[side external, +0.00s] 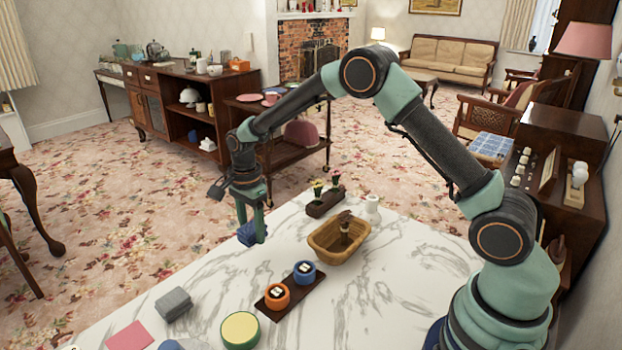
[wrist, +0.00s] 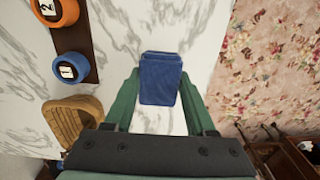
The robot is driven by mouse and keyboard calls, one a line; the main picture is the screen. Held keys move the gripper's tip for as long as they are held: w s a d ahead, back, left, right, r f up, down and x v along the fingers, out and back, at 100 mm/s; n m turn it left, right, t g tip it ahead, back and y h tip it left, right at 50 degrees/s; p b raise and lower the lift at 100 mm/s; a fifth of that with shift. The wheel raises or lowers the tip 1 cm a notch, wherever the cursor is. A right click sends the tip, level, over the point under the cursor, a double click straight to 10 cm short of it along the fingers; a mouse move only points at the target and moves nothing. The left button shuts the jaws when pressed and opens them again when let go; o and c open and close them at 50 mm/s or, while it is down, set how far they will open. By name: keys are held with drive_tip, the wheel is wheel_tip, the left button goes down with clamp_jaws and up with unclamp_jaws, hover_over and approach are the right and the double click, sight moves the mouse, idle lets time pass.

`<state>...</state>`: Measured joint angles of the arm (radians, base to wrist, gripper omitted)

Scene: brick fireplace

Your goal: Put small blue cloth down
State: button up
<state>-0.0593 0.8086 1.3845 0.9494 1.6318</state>
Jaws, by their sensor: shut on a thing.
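The small blue cloth (side external: 246,234) is a folded block at the far left edge of the marble table in the side view. My gripper (side external: 252,238) points down and is shut on it. In the wrist view the cloth (wrist: 160,80) sits between the green fingers of my gripper (wrist: 160,95), with white marble around it. I cannot tell whether the cloth touches the tabletop or hangs just above it.
A wicker basket (side external: 324,250) holds a dark-handled thing. An orange roll (side external: 277,297) and a blue roll (side external: 304,273) sit on a brown board. A grey folded cloth (side external: 173,303) lies nearer the front. The table edge and carpet (wrist: 262,60) lie close beside the cloth.

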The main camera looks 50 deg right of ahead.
sight(255, 255)
drive_tip(key=shift+f, duration=2.45)
drive_tip(key=shift+f, duration=0.15)
drive_tip(key=o, duration=1.3)
